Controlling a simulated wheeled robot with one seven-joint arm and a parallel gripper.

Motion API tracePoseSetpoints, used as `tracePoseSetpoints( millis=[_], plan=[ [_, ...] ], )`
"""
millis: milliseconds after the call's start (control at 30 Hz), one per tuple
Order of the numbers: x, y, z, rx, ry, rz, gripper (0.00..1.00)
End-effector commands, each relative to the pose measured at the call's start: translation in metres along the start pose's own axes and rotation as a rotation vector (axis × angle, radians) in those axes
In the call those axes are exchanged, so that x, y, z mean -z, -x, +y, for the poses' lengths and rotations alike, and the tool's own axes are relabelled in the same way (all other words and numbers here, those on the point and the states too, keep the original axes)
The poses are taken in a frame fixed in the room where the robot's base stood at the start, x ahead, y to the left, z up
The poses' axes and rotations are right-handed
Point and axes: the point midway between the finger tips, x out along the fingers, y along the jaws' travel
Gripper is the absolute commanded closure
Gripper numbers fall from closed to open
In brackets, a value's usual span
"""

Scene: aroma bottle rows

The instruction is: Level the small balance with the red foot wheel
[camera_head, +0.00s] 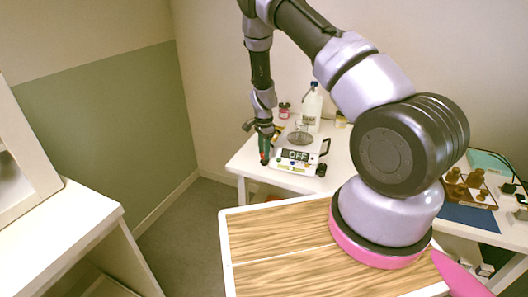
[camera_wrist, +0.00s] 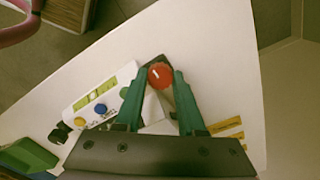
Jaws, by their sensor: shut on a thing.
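The small balance (camera_head: 284,166) stands on the white table near its left front corner, its display (camera_head: 298,155) reading OFF. In the wrist view its pale body (camera_wrist: 88,88) carries a yellow-green level strip (camera_wrist: 93,93), a blue button and a yellow button. The red foot wheel (camera_wrist: 160,76), with a white mark on top, sits between my green fingertips. My gripper (camera_wrist: 159,82) is shut on this wheel, one finger on each side; it also shows in the head view (camera_head: 265,158) at the balance's left end. A black foot wheel (camera_head: 321,170) is at the other end. Any bubble is too small to read.
A white bottle (camera_head: 312,104), a red-lidded jar (camera_head: 284,110) and a glass vessel (camera_head: 300,134) stand behind the balance. Yellow strips (camera_wrist: 226,127) and a green block (camera_wrist: 30,154) lie nearby. A tray with brown pieces (camera_head: 469,190) is farther right.

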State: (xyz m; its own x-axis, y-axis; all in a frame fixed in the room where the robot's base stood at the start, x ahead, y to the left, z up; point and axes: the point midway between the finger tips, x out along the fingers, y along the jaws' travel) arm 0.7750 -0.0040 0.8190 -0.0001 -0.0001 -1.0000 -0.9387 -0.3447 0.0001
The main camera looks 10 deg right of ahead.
Motion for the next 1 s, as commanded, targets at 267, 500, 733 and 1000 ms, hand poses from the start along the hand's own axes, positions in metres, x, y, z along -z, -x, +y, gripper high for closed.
tracePoseSetpoints(
  millis=[267,500,733,1000],
  plan=[
    [0.000,0.000,0.000,0.001,0.001,0.000,0.48],
    [0.000,0.003,0.000,0.001,0.001,0.000,0.48],
    [0.000,0.037,-0.001,0.004,0.002,0.000,0.48],
    [0.000,0.089,-0.001,0.003,0.001,0.000,0.48]
  ],
)
